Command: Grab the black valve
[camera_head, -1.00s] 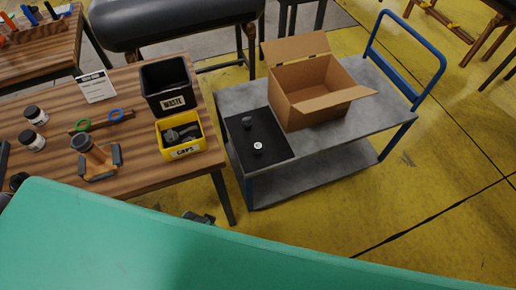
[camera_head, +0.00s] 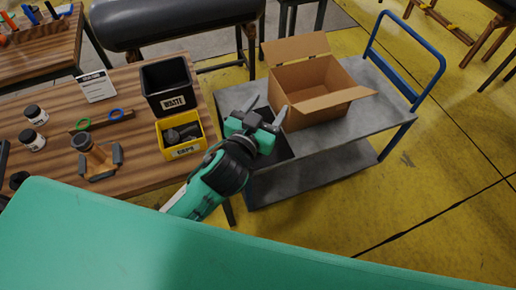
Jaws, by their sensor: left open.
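My left gripper (camera_head: 267,107) is open, its two fingers spread and pointing toward the back of the cart, with nothing seen between them. It is over the black mat (camera_head: 283,150) at the cart's left end, and I cannot tell its height above it. The small black valve pieces on the mat are hidden behind my gripper and wrist. A yellow CAPS bin (camera_head: 184,152) on the wooden table holds dark parts. My right gripper is not in view.
An open cardboard box (camera_head: 315,105) stands on the grey cart (camera_head: 375,115), just right of my gripper. The wooden table (camera_head: 140,135) at left holds a black WASTE bin (camera_head: 168,103). A green surface (camera_head: 120,245) fills the near foreground.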

